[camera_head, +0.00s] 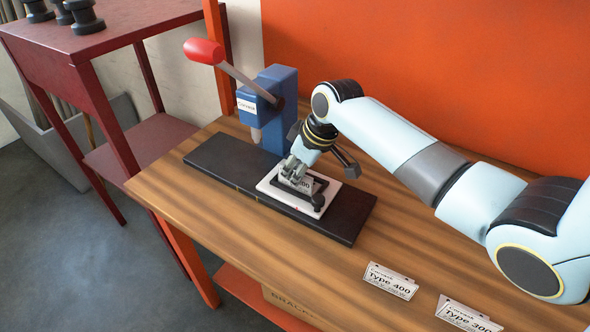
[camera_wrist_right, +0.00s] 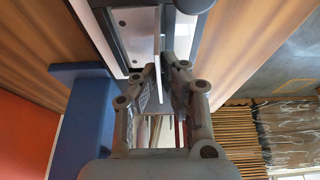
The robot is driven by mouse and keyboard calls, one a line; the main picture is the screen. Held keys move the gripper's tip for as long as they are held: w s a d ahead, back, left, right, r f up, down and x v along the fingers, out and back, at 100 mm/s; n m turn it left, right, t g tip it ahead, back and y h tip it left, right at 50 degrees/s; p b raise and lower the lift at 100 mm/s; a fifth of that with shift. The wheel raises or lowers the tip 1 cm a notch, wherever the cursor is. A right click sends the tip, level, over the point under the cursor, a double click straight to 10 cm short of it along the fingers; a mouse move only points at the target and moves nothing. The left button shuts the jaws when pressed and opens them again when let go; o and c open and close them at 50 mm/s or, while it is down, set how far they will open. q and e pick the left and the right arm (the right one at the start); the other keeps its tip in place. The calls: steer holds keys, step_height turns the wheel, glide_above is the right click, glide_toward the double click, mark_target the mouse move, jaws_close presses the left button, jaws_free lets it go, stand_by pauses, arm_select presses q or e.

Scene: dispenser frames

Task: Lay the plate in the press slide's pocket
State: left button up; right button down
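My right gripper (camera_head: 296,177) is low over the press slide, pointing down. It is shut on a thin light plate (camera_head: 305,185) with "400" on it. In the right wrist view the plate (camera_wrist_right: 162,62) shows nearly edge-on between the fingertips (camera_wrist_right: 166,75). The white slide (camera_head: 268,186) has a dark-rimmed pocket and sits on the black rail of the press (camera_head: 279,115). The plate is at the pocket, seemingly tilted; whether it touches the pocket floor is hidden by the fingers. My left gripper is not in view.
The press has a raised lever with a red knob (camera_head: 204,51). Two tags, Type 400 (camera_head: 391,281) and Type 300 (camera_head: 467,315), are at the wooden bench's front right. A dark red table (camera_head: 110,35) stands at the left. The bench front is mostly clear.

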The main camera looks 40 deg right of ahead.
steer(key=c, duration=1.5)
jaws_free()
steer(key=shift+f, duration=0.1)
steer(key=v, duration=1.1)
steer(key=shift+s+d+r, duration=0.1)
steer(key=shift+s+r, duration=0.1)
steer(key=shift+r, duration=0.4)
